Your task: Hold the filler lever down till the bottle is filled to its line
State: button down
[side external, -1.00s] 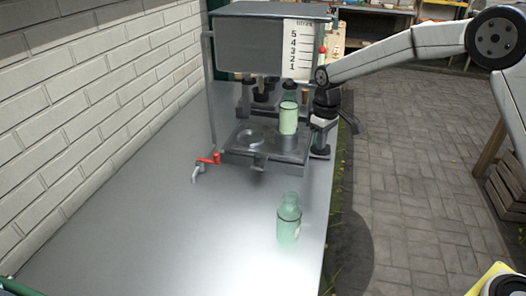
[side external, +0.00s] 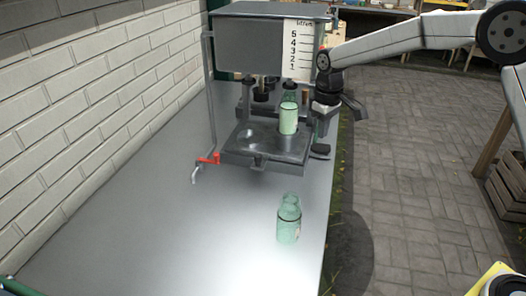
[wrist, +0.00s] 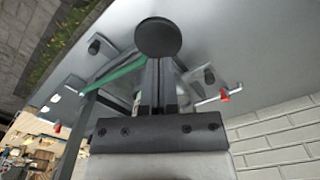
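The filler (side external: 270,45) stands at the far end of the bench, its grey tank marked with a litre scale. A bottle (side external: 288,120) with pale green contents stands upright under it, on the right of its plate; its fill line is too small to make out. A dark flat pad (side external: 320,150), which looks like the lever's end, is low beside the plate's right edge. My gripper (side external: 322,128) hangs above the pad, right of the bottle. In the wrist view its fingers (wrist: 157,85) look closed together and empty, with a dark round disc (wrist: 158,38) beyond their tips.
A second green glass bottle (side external: 288,220) stands on the metal bench (side external: 170,235) nearer the camera. A red-handled tap (side external: 208,159) sticks out at the filler's left. A white brick wall (side external: 90,100) runs along the left. The bench front is mostly clear.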

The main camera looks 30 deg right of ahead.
jog(key=shift+r, duration=1.35)
jog(key=s+f+m+t, duration=0.1)
jog(key=s+f, duration=0.3)
jog(key=s, duration=0.7)
jog(key=s+f+m+t, duration=0.1)
jog(key=s+f, duration=0.3)
jog(key=s, duration=0.8)
jog(key=shift+s+d+f+m+t, duration=0.3)
jog(key=shift+d+f+m, duration=0.05)
jog(key=shift+d+m, duration=0.15)
jog(key=c, duration=1.3)
grip_release()
